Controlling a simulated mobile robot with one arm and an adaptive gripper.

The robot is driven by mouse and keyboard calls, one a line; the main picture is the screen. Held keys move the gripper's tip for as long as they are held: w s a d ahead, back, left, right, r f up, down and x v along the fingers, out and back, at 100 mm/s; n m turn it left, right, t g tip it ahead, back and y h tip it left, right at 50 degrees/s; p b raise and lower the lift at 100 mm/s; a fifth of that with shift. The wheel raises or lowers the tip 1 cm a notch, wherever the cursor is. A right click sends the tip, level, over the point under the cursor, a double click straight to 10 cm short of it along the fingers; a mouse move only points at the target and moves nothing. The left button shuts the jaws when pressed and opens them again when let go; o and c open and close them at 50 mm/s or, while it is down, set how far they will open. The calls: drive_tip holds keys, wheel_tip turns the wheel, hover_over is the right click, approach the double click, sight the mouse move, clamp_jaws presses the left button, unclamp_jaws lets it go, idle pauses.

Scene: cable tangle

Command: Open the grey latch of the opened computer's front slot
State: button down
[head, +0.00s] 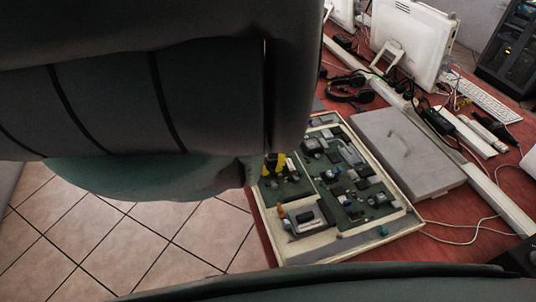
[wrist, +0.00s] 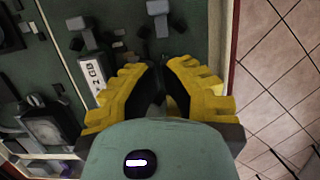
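The opened computer (head: 412,218) is a shallow cream-edged case with green boards, lying on the red table in the head view. My gripper (head: 274,163) has yellow fingers and is over its left part. In the wrist view the fingertips of my gripper (wrist: 159,66) come together over the green board (wrist: 205,25), with nothing visible held. A small grey block (wrist: 158,8) with a stub below it lies just beyond the tips. A grey part with a white label (wrist: 93,72) is left of them. I cannot tell which grey part is the latch.
A grey cover panel (head: 405,150) lies right of the computer. Headphones (head: 350,88), cables and a white monitor (head: 413,42) are behind. The table edge and tiled floor (head: 150,240) are at the left. My arm hides much of the head view.

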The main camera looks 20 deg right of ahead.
sight(276, 179)
drive_tip(key=shift+s+r+p, duration=0.2)
drive_tip(key=shift+s+p, duration=0.7)
drive_tip(key=shift+s, duration=0.45)
drive_tip(key=shift+s+d+r+p, duration=0.1)
drive_tip(key=shift+s+r+p, duration=0.05)
drive_tip(key=shift+s+p, duration=0.85)
drive_tip(key=shift+f, duration=0.2)
drive_tip(key=shift+w, duration=0.1)
